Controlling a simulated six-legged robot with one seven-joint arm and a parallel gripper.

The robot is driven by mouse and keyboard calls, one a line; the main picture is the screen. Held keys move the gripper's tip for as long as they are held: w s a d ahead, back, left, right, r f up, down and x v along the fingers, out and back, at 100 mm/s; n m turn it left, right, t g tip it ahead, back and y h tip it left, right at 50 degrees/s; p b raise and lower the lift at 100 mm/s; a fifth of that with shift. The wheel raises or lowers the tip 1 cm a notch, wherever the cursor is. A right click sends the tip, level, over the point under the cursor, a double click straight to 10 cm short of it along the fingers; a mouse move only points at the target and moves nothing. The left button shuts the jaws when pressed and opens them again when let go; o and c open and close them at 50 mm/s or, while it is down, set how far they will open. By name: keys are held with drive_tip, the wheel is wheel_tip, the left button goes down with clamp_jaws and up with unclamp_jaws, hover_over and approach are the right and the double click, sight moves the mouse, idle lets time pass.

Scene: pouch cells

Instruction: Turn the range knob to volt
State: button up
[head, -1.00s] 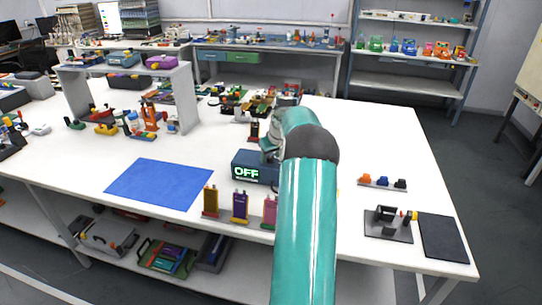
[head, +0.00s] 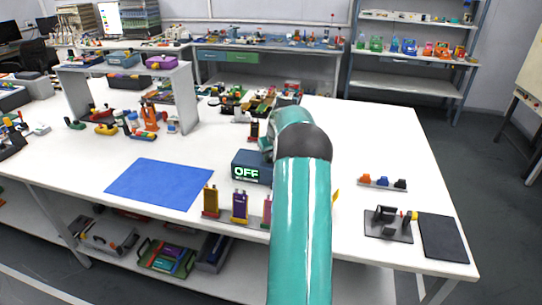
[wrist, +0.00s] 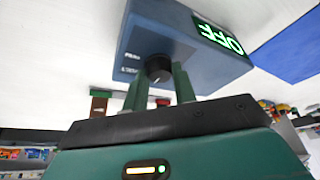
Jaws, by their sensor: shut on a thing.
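The meter is a dark blue box (head: 250,168) near the middle of the table, its display reading OFF in green. In the wrist view the meter (wrist: 170,40) fills the upper middle, with the OFF display (wrist: 218,36) at its upper right. The range knob (wrist: 157,68) is a small dark round knob on its face. My gripper (wrist: 159,84) is shut on the knob, with one green finger at each side. Small white lettering beside the knob is too blurred to read. In the head view my arm hides the knob and the fingers.
Several pouch cells (head: 239,206) stand in a row at the table's front edge, before the meter. A blue mat (head: 160,184) lies to the left. A dark fixture (head: 388,224) and a black pad (head: 442,237) lie at the right. The table right of my arm is mostly clear.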

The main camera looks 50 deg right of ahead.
drive_tip(key=m, duration=0.2)
drive_tip(key=m+g+h, duration=0.1)
drive_tip(key=shift+w+a+m, duration=0.15)
drive_tip(key=shift+m, duration=0.25)
drive_tip(key=shift+m+g+h, duration=0.5)
drive_tip(key=shift+m+g, duration=0.1)
drive_tip(key=shift+m, duration=1.3)
drive_tip(key=o, duration=1)
drive_tip(key=shift+r, duration=0.1)
drive_tip(key=v, duration=1.3)
drive_tip(key=shift+r, duration=0.3)
